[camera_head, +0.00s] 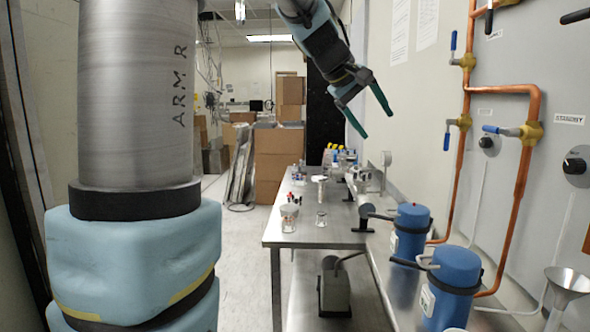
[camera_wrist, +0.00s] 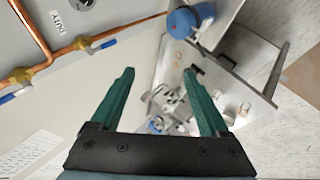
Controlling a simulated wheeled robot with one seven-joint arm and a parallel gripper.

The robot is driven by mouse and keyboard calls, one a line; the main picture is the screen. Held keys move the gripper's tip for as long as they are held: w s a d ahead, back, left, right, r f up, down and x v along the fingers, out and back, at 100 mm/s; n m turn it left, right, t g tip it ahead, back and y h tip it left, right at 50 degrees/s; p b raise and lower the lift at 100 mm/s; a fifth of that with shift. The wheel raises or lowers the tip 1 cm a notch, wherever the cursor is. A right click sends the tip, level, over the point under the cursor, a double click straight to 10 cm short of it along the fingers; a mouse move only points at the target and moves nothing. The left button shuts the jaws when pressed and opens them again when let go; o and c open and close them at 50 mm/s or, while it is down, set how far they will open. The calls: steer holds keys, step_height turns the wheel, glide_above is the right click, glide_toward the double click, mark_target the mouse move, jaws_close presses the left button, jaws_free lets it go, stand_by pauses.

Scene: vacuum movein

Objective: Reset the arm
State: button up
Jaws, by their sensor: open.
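My gripper (camera_head: 375,123) has two green fingers and hangs in the air at the upper middle of the head view, above the steel table (camera_head: 283,238). The fingers are spread apart with nothing between them. In the wrist view my gripper (camera_wrist: 158,85) also shows open and empty, pointing down past the wall towards the table and a blue canister (camera_wrist: 185,22). My arm comes down from the top edge of the head view.
Blue canisters (camera_head: 411,228) (camera_head: 455,280) stand at right by copper pipes (camera_head: 520,165) with valves. Glassware and small bottles (camera_head: 290,212) stand on the table. Cardboard boxes (camera_head: 278,153) are stacked behind. Floor (camera_head: 233,260) left of the table is clear.

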steer(key=s+a+f+g+y, duration=0.1)
steer(key=s+a+f+y, duration=0.1)
steer(key=a+f, duration=0.5)
steer(key=s+a+f+y, duration=0.1)
steer(key=a+f+y, duration=0.1)
steer(key=a+f, duration=0.5)
steer(key=s+a+f+m+g+y, duration=0.1)
steer(key=s+a+f, duration=0.4)
steer(key=f, duration=0.3)
steer(key=s+a+f+m+g+y, duration=0.1)
steer(key=s+a+f+m+y, duration=0.1)
steer(key=s+a+f, duration=0.3)
step_height(320, 180, down, 3)
steer(key=s, duration=0.2)
steer(key=shift+s, duration=0.4)
steer(key=shift+d, duration=0.1)
